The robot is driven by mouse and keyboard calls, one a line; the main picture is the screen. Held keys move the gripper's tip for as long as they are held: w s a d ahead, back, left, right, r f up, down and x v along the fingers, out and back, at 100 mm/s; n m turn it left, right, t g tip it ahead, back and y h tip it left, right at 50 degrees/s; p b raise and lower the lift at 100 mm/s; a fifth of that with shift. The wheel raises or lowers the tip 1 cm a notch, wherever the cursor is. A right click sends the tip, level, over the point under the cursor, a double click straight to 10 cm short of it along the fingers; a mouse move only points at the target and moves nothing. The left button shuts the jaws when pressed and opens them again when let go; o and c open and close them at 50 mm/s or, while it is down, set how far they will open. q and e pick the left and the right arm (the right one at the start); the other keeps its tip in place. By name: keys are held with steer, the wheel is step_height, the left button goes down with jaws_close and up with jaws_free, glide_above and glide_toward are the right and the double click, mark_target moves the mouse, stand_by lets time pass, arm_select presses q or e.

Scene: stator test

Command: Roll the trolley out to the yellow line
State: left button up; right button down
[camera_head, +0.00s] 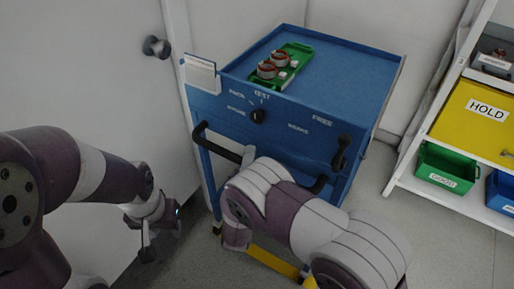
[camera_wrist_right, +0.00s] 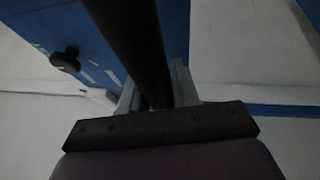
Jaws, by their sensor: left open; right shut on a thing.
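The blue trolley (camera_head: 285,125) stands in the middle of the head view, against the back wall. Its black bar handle (camera_head: 218,143) runs across the front. My right gripper (camera_wrist_right: 157,92) is shut on this handle, which also shows in the right wrist view (camera_wrist_right: 130,40); in the head view my right arm hides part of the bar. My left gripper (camera_head: 160,236) is open and empty, low to the left of the trolley.
A green tray (camera_head: 297,52) with two round red-and-metal parts lies on the trolley top. A black knob (camera_head: 257,116) is on its front. A shelf with a yellow HOLD box (camera_head: 470,125) and a green bin (camera_head: 447,168) stands right.

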steer(key=shift+s+a, duration=0.1)
steer(key=shift+s, duration=0.1)
steer(key=c, duration=0.9)
jaws_free()
steer(key=v, duration=0.7)
steer(key=shift+s+f, duration=0.15)
steer(key=shift+s, duration=0.05)
